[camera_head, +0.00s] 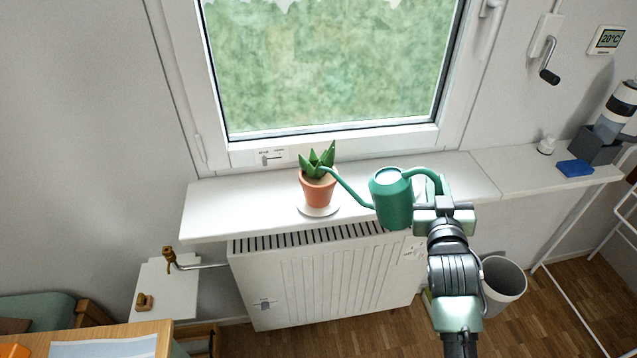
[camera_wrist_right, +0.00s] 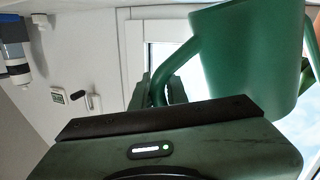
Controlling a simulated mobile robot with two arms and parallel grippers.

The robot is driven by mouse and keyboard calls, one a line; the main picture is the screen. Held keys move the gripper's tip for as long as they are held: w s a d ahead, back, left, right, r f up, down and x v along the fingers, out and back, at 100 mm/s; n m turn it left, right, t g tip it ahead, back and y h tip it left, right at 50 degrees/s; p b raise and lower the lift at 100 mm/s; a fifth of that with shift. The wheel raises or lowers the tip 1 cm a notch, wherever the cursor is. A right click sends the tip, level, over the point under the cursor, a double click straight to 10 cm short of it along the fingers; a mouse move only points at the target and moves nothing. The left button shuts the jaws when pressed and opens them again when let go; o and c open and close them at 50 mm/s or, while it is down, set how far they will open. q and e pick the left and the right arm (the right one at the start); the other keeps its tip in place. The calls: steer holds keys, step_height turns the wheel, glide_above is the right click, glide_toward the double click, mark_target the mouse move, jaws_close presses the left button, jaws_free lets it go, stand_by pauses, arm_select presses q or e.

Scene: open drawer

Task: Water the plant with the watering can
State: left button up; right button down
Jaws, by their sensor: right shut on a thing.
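A green watering can (camera_head: 391,199) hangs in front of the windowsill's front edge. My right gripper (camera_head: 438,190) is shut on its handle, at the can's right side. The can's long spout points left and up, with its tip at the plant. The plant (camera_head: 318,158) has pointed green leaves and stands upright in a terracotta pot (camera_head: 318,190) on a white saucer (camera_head: 318,211). The can (camera_wrist_right: 247,55) and its handle also show in the right wrist view, where the plant is mostly out of sight. I cannot see water. My left gripper is not in view.
The white windowsill (camera_head: 240,207) runs below the window, with a radiator (camera_head: 320,280) under it. A waste bin (camera_head: 503,282) is on the floor. A wooden table (camera_head: 140,335) is at bottom left.

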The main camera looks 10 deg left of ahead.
steer(key=shift+r+n+p, duration=0.6)
steer(key=shift+r+p, duration=1.1)
steer(key=shift+p, duration=0.15)
steer(key=shift+r, duration=0.1)
stand_by(2.7)
steer(key=shift+w+a+r+n+p, duration=0.15)
steer(key=shift+r+n+p, duration=0.35)
steer(key=shift+r+p, duration=0.7)
steer(key=shift+f, duration=0.35)
steer(key=shift+f+m+b, duration=0.65)
steer(key=shift+f+b, duration=0.7)
steer(key=shift+f, duration=0.15)
steer(key=shift+f+m+b, duration=0.65)
steer(key=shift+f+b, duration=0.7)
steer(key=shift+f, duration=0.1)
